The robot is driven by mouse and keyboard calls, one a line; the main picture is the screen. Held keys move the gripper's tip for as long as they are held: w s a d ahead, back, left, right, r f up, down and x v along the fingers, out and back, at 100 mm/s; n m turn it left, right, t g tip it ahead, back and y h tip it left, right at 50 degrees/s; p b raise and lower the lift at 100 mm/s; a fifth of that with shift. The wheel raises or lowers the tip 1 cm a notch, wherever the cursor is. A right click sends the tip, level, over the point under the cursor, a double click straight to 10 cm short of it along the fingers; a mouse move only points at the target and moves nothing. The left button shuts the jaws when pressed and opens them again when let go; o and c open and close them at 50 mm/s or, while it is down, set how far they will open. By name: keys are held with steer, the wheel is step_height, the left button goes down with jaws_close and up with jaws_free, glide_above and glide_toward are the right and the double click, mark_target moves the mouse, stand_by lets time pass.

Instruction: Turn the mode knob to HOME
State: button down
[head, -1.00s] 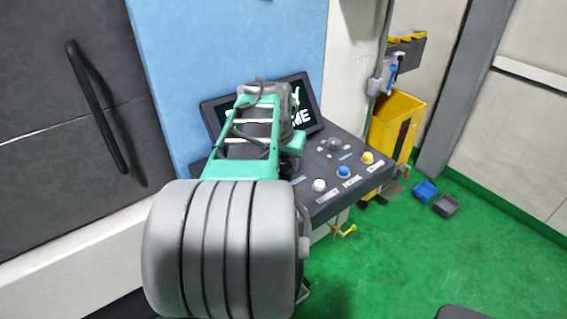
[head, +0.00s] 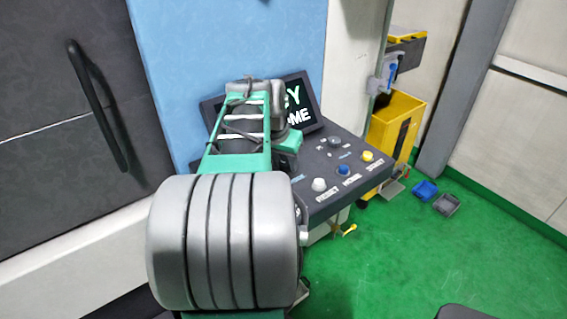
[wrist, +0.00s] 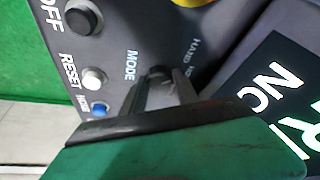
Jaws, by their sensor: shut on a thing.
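In the head view my arm covers the mode knob and the gripper.
Near the gripper are a white RESET button (wrist: 94,79), a blue button (wrist: 100,109) and a black OFF button (wrist: 80,18). A tilted screen (head: 300,105) stands behind the panel. A yellow START button (head: 367,156) and another dark knob (head: 334,142) are farther right.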

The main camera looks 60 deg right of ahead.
steer(key=m, duration=0.1)
steer(key=m+g, duration=0.1)
steer(key=m, duration=0.1)
steer(key=shift+w+d+r, duration=0.1)
steer(key=shift+w+r, duration=0.1)
steer(key=shift+w, duration=0.15)
steer(key=shift+d+m+g+y+p, duration=0.15)
steer(key=shift+m+g+p, duration=0.2)
steer(key=shift+m, duration=0.65)
steer(key=shift+m+g+y+p, duration=0.2)
steer(key=shift+m+g, duration=0.25)
steer(key=shift+m, duration=0.55)
steer(key=c, duration=1.3)
jaws_free()
steer(key=o, duration=0.4)
steer(key=shift+f, duration=0.1)
steer(key=p+v, duration=0.1)
steer(key=v, duration=0.6)
steer(key=shift+w+r, duration=0.15)
steer(key=shift+r, duration=0.2)
